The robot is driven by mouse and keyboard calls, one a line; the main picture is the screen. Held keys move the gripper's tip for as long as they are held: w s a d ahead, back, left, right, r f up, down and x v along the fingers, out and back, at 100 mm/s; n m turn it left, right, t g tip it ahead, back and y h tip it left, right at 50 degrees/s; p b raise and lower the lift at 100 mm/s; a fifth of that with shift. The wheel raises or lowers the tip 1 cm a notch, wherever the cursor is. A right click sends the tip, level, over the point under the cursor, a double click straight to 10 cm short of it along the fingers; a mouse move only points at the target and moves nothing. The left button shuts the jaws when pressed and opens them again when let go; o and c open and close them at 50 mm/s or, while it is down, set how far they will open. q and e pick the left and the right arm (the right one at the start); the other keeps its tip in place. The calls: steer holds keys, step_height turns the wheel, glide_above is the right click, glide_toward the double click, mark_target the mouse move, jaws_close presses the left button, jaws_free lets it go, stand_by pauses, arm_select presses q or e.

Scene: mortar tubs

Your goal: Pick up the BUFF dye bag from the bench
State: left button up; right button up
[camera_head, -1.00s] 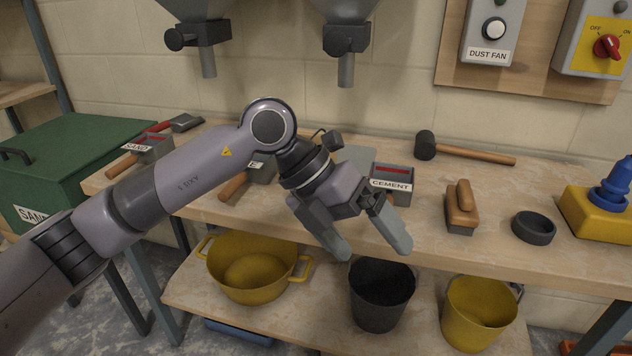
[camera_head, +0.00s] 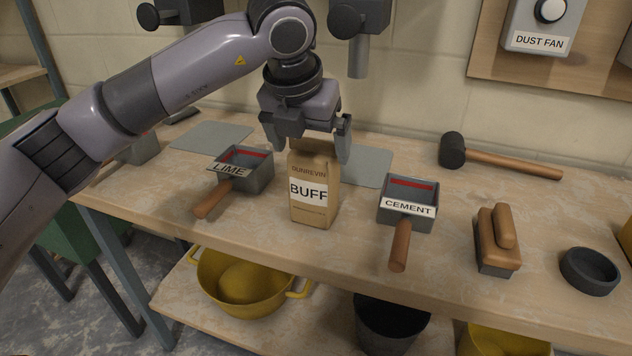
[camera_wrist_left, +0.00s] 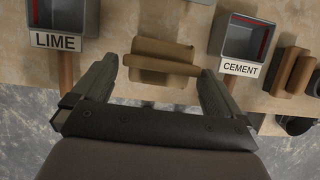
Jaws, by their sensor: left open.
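The BUFF dye bag (camera_head: 313,190) is a brown paper bag with a white BUFF label, standing upright on the bench between the LIME and CEMENT scoops. My left gripper (camera_head: 308,150) is open, fingers pointing down, over the top of the bag. In the left wrist view the bag's folded top (camera_wrist_left: 162,62) lies between and a little beyond the open fingertips (camera_wrist_left: 160,75). I cannot tell whether either finger touches it. My right gripper is not in view.
The LIME scoop (camera_head: 259,172) stands close left of the bag, the CEMENT scoop (camera_head: 408,191) close right. A wooden float (camera_head: 497,240), a black ring-shaped dish (camera_head: 590,271) and a mallet (camera_head: 453,151) lie further right. Yellow tub (camera_head: 240,290) and black bucket (camera_head: 385,325) sit on the lower shelf.

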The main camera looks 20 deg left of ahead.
mark_target(314, 150)
arm_select(q)
steer(key=x, duration=0.5)
steer(key=shift+w+d, duration=0.1)
steer(key=shift+w, duration=0.05)
steer(key=shift+r, duration=0.1)
steer(key=c, duration=1.3)
steer(key=shift+r, duration=0.15)
steer(key=shift+c, duration=0.2)
